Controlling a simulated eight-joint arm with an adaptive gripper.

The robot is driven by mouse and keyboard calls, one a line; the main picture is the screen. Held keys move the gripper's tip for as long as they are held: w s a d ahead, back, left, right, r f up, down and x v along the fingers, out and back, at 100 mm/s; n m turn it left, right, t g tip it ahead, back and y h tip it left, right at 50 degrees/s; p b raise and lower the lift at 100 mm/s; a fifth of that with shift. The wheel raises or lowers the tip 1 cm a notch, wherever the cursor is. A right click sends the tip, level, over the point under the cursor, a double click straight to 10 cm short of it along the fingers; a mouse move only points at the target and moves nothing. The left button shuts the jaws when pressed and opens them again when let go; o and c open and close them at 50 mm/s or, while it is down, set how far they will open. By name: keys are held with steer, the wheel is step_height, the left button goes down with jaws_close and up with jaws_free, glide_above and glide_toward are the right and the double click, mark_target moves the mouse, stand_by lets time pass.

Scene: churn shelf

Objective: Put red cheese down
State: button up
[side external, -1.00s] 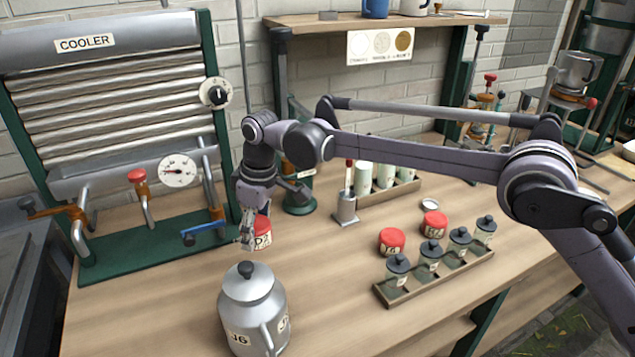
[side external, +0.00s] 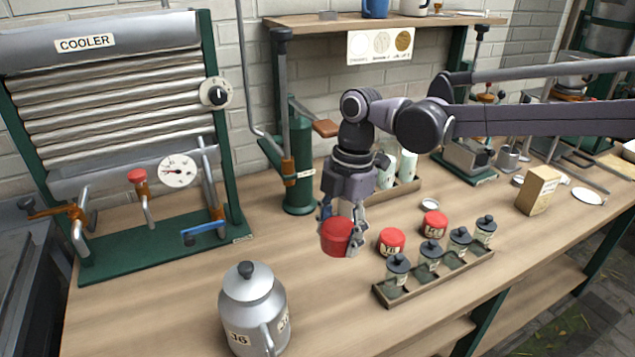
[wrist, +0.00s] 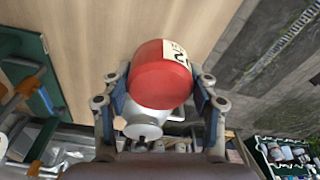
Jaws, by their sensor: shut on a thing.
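The held red cheese (side external: 337,237) is a round red block with a pale label that shows in the wrist view (wrist: 160,78). My gripper (side external: 341,232) is shut on it, with one finger on each side, and the fingers also show in the wrist view (wrist: 160,95). The cheese appears to be above the wooden table (side external: 190,290); the exact gap below it is hard to tell. Two other red cheeses stand on the table just right of it, a nearer one (side external: 391,242) and a farther one (side external: 434,224).
A metal churn (side external: 252,310) stands at the front left, and it shows beyond the cheese in the wrist view (wrist: 150,120). A tray of dark-lidded jars (side external: 437,278) lies at the front right. The cooler (side external: 110,110) stands at the left. Bare table lies between churn and jar tray.

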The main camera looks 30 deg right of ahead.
steer(key=w+d+f+m+t+h, duration=0.1)
steer(key=w+d+f+m, duration=0.15)
steer(key=d+m, duration=0.85)
steer(key=w+d+f+m+t, duration=0.1)
steer(key=w+d+m, duration=0.3)
steer(key=d, duration=1.2)
steer(key=s+d+m+h, duration=0.1)
steer(key=s+d+m, duration=0.3)
steer(key=d, duration=0.5)
steer(key=s+d+f+m, duration=0.1)
steer(key=s+d+m, duration=0.1)
steer(key=d+m, duration=0.55)
steer(key=s+d+m+h, duration=0.1)
steer(key=s+d+m, duration=0.25)
steer(key=d, duration=0.75)
glide_above(474, 213)
steer(key=f, duration=0.6)
steer(key=shift+s+a+f, duration=0.25)
steer(key=shift+s+f, duration=0.1)
steer(key=shift+f, duration=2.1)
